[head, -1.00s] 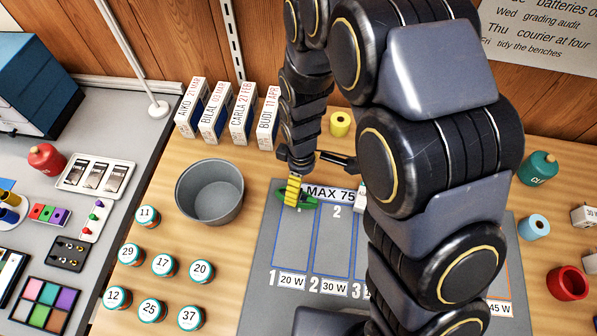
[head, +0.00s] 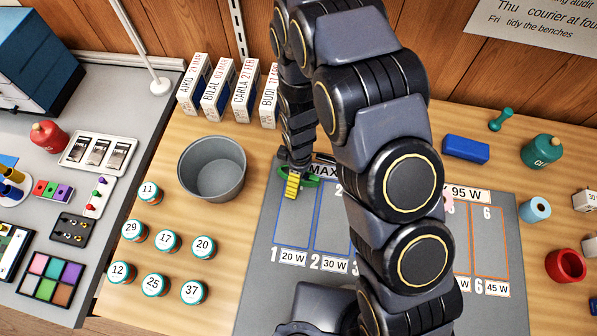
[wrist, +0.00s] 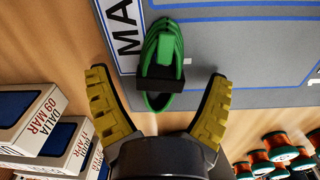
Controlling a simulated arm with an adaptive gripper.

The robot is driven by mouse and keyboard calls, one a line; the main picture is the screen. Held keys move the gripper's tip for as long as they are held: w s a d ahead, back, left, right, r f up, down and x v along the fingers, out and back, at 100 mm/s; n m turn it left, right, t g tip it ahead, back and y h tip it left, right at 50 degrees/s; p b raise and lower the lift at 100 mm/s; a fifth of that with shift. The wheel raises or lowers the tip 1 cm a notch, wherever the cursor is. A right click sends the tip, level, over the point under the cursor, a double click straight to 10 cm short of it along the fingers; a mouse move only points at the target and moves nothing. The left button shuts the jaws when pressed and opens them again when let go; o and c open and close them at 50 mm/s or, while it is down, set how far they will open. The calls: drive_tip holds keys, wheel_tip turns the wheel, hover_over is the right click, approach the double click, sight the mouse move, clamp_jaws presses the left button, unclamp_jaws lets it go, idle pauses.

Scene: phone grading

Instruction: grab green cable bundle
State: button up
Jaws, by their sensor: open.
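The green cable bundle (wrist: 161,50) lies on the grey mat (wrist: 240,30) beside the MAX label, with a dark band around its near end. In the head view the bundle (head: 312,181) shows partly behind my gripper (head: 292,184). In the wrist view my gripper (wrist: 161,88) is open, its yellow-padded fingers on either side of the bundle's banded end. No contact between fingers and bundle is visible.
A grey bowl (head: 212,170) stands left of the mat. A blue block (head: 466,149) and a green bottle (head: 541,151) are at the right. My arm hides the mat's middle.

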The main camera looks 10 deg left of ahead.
drive_tip(key=c, duration=1.2)
drive_tip(key=shift+r, duration=0.1)
